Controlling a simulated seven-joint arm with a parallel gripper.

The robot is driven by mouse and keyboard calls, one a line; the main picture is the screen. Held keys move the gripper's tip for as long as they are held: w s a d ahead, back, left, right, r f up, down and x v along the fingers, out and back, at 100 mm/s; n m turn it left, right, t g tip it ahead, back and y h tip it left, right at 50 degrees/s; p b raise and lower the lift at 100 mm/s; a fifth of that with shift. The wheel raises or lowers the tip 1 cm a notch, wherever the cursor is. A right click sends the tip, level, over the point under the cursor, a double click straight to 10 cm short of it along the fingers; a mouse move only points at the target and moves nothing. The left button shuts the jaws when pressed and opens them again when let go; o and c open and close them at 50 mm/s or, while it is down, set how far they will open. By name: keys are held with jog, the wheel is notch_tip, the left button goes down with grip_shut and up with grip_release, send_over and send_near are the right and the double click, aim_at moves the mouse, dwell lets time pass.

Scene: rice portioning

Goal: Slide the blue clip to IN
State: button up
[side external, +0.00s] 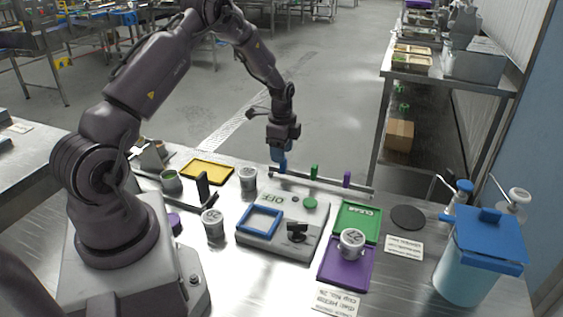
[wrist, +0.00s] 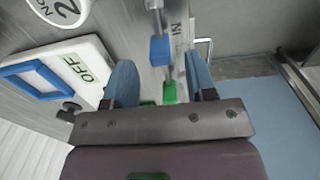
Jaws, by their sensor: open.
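The blue clip (wrist: 160,50) sits on a rail in the wrist view, with the letters "IN" (wrist: 178,28) on a white strip beside it. My gripper (wrist: 160,78) is open, with one blue finger on each side of the line of clips. The blue clip shows just beyond the fingertips, and I see no grip on it. In the side external view my gripper (side external: 282,158) points down at the left part of the rail (side external: 330,183). Its blue fingers and the blue clip cannot be told apart there.
A green clip (side external: 314,171) and a purple clip (side external: 347,179) stand farther right on the rail. In front are a scale (side external: 272,245) marked "OFF", green (side external: 343,234) and purple (side external: 335,270) trays, and grey cups. A yellow tray (side external: 207,171) lies left of the rail.

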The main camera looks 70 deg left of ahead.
notch_tip(320, 180, up, 8)
jog(key=shift+r, duration=0.1)
dwell(0.4)
jog(key=s+d+r+n+t, duration=0.2)
jog(key=s+d+r+n, duration=0.2)
jog(key=s+d+r, duration=0.6)
jog(key=s+d+r+n+t, duration=0.3)
jog(key=s+d+r+n, duration=0.2)
jog(key=s+d+r, duration=0.5)
jog(key=d, duration=0.5)
jog(key=shift+d+r+t, duration=0.15)
jog(key=shift+d+t, duration=0.1)
jog(key=shift+t, duration=0.05)
dwell(1.7)
